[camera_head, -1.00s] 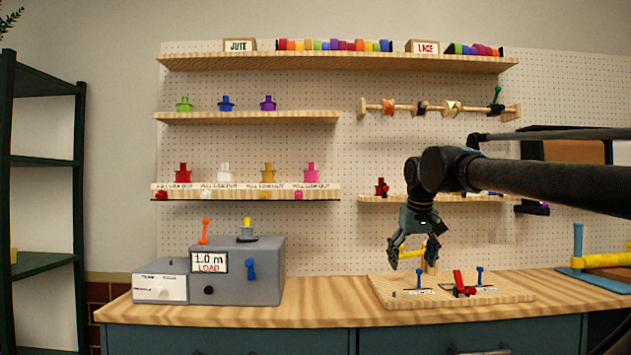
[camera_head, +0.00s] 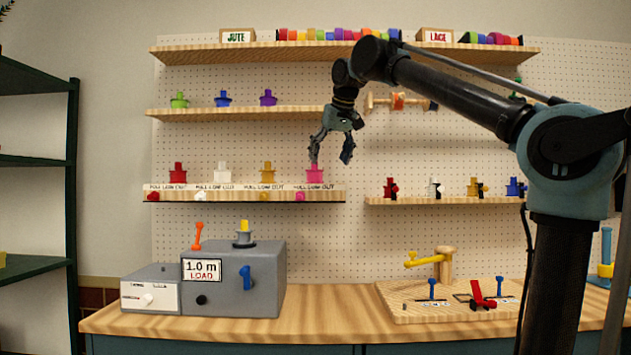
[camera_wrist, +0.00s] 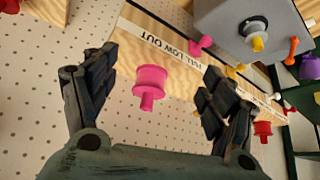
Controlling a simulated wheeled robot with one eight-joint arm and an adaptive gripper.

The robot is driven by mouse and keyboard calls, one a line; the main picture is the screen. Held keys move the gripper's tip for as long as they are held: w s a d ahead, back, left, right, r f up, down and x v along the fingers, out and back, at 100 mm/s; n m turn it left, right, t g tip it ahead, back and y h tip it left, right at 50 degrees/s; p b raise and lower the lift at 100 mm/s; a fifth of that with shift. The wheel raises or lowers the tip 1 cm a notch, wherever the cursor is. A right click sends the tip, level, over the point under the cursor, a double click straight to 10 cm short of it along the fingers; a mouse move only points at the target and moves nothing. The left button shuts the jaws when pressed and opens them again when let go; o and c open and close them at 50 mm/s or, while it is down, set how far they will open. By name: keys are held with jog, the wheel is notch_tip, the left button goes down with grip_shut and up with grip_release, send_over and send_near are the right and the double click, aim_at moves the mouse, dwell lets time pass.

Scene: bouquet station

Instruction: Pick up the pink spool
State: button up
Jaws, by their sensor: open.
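The pink spool (camera_head: 314,174) stands upright at the right end of the lower left shelf (camera_head: 245,195), above the "pull low out" label strip. In the wrist view the pink spool (camera_wrist: 150,84) shows whole, between the two fingers and beyond their tips. My gripper (camera_head: 331,161) is open and points down above the pink spool in the head view, with one fingertip overlapping its top in the picture. In the wrist view my gripper (camera_wrist: 152,88) is empty. I cannot tell whether a finger touches the spool.
Yellow (camera_head: 266,173), white (camera_head: 222,172) and red (camera_head: 178,173) spools stand left on the same shelf. A pink knob (camera_head: 299,197) sticks out of the shelf front. The grey load box (camera_head: 245,280) stands on the bench below. To the right is a shelf (camera_head: 445,201) with small spools.

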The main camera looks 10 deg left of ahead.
aim_at(316, 169)
jog(key=w+a, duration=0.1)
jog(key=w, duration=0.1)
jog(key=w+a, duration=0.2)
jog(key=w, duration=0.1)
jog(key=w+a, duration=0.2)
jog(key=shift+w+a, duration=0.15)
jog(key=shift+w, duration=0.25)
jog(key=shift+x, duration=2.5)
jog(key=c, duration=1.2)
